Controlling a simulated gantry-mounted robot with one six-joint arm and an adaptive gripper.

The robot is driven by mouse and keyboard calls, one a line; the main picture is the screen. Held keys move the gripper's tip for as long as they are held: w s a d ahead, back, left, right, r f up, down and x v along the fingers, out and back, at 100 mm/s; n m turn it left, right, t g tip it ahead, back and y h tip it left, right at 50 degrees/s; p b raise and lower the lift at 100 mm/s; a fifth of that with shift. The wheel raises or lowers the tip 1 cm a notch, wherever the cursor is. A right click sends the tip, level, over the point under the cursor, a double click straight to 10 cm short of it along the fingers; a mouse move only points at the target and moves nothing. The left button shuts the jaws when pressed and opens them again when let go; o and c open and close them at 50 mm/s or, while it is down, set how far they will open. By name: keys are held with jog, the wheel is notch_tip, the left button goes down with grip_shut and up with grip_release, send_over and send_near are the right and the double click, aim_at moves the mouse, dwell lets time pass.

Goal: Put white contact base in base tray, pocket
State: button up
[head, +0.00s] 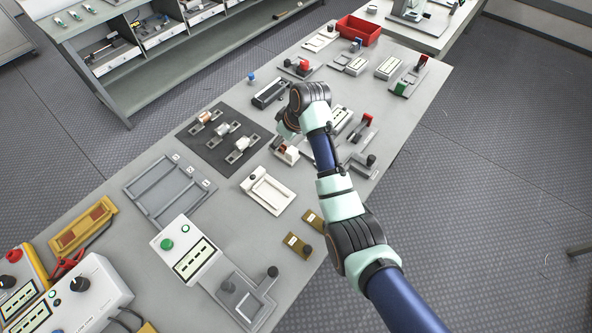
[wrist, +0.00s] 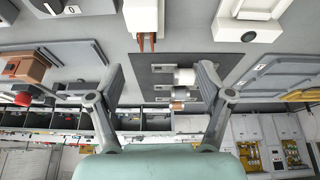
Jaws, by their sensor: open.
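A dark mat (head: 192,134) holds several small pieces on metal plates, one copper-coloured (head: 207,117) and others white or silver (head: 240,143). The nearest white piece (wrist: 185,76) shows beside a fingertip in the wrist view. I cannot tell for certain which is the white contact base. A grey two-pocket tray (head: 160,172), likely the base tray, lies left of the mat and looks empty; its edge shows at the right in the wrist view (wrist: 262,66). My gripper (wrist: 158,72) is open with nothing between its fingers; my wrist partly hides it in the head view.
A white block with copper prongs (wrist: 145,18) stands near my gripper. A white holder (head: 284,190), a tester with a green button (head: 190,248) and a red bin (head: 359,30) are on the crowded table. Some bare tabletop lies around the grey tray.

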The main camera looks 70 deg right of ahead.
aim_at(284, 148)
jog(key=shift+s+d+f, duration=0.25)
jog(key=shift+s+d, duration=0.4)
jog(key=shift+s, duration=0.25)
jog(key=shift+s+d, duration=0.1)
jog(key=x, duration=0.2)
jog(key=shift+d+f+b, duration=0.2)
jog(key=shift+f+b, duration=0.05)
jog(key=shift+b, duration=0.15)
jog(key=x, duration=0.1)
jog(key=b+x, duration=0.1)
jog(key=x, duration=0.1)
jog(key=b+x, duration=0.1)
jog(key=shift+a+f, duration=0.25)
jog(key=shift+a, duration=0.05)
jog(key=shift+w+d+f, duration=0.1)
jog(key=shift+w+f, duration=0.2)
jog(key=shift+f, duration=0.1)
